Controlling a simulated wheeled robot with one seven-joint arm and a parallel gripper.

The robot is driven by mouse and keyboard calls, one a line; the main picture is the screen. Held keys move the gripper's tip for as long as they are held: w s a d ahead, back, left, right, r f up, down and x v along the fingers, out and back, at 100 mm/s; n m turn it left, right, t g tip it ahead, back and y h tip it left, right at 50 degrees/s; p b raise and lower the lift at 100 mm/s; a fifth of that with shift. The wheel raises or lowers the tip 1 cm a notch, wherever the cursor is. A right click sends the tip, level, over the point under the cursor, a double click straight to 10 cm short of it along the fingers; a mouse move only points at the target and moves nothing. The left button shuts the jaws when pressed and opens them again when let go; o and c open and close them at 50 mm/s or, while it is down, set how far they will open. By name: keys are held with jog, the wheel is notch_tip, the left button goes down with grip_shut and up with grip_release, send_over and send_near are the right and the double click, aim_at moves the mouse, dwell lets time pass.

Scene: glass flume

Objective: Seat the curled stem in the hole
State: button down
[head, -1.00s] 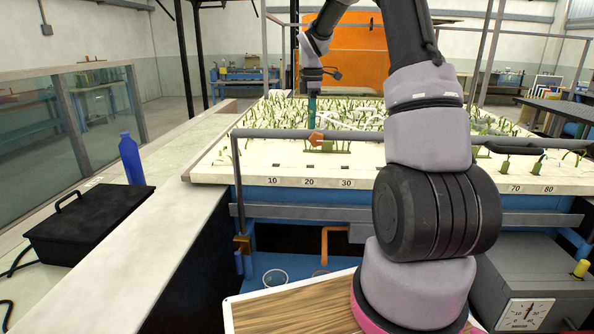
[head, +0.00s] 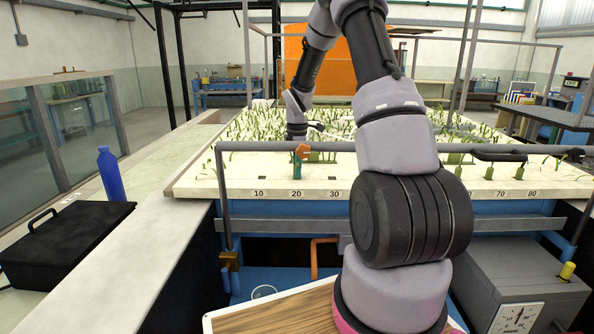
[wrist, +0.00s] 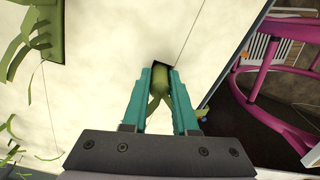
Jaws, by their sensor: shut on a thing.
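The curled stem (wrist: 158,88) is green, with its lower part split into curled strands. My gripper (wrist: 160,74) has teal fingers, shut on the stem from both sides. A dark square hole (wrist: 152,69) in the pale panel shows right at the fingertips, partly covered by the stem and fingers. The stem's end lies over or in the hole; I cannot tell how deep. In the head view, my gripper (head: 297,170) is low at the front of the planted bed, near the number 20, behind a grey rail. The stem is not clear there.
The grey rail (head: 400,147) with an orange marker (head: 302,151) runs along the bed's front edge. Many green stems (head: 270,125) stand behind my gripper. In the wrist view, another green clump (wrist: 38,40) stands in a hole at left, and a pink frame (wrist: 285,75) is at right.

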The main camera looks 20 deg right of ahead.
jog(key=shift+f, duration=0.2)
jog(key=c, duration=0.7)
grip_release()
jog(key=shift+r, duration=0.1)
